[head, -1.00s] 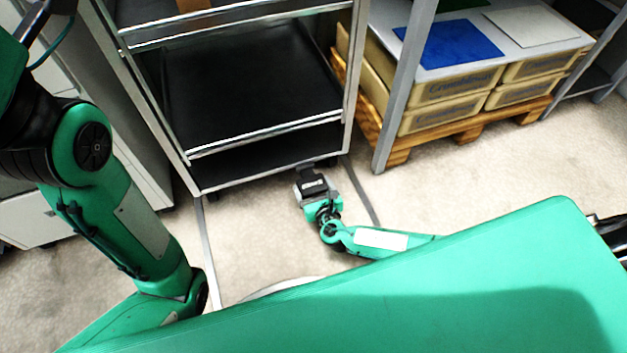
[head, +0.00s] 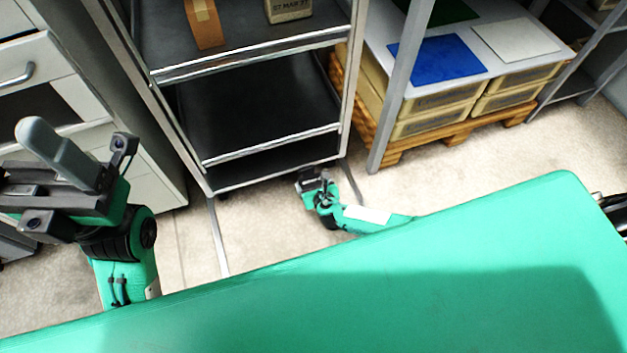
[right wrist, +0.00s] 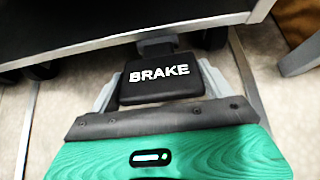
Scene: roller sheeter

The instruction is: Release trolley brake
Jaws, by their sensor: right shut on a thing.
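The trolley (head: 270,146) is a metal-framed rack with black shelves. Its black pedal marked BRAKE (right wrist: 160,78) sticks out from under the bottom edge in the right wrist view. My right gripper (right wrist: 160,88) has one grey finger at each side of the pedal and is shut on it. In the head view this gripper (head: 311,182) is low at the trolley's front edge, where the pedal is too small to make out clearly. My left gripper (head: 65,165) is raised at the left of the head view, away from the trolley; its finger gap is unclear.
Grey drawers (head: 40,75) stand left of the trolley. To the right, beige crates (head: 430,122) sit on a wooden pallet (head: 455,134) behind a grey post (head: 400,90). An orange-brown item (head: 204,22) lies on an upper shelf. Pale floor is open before the trolley.

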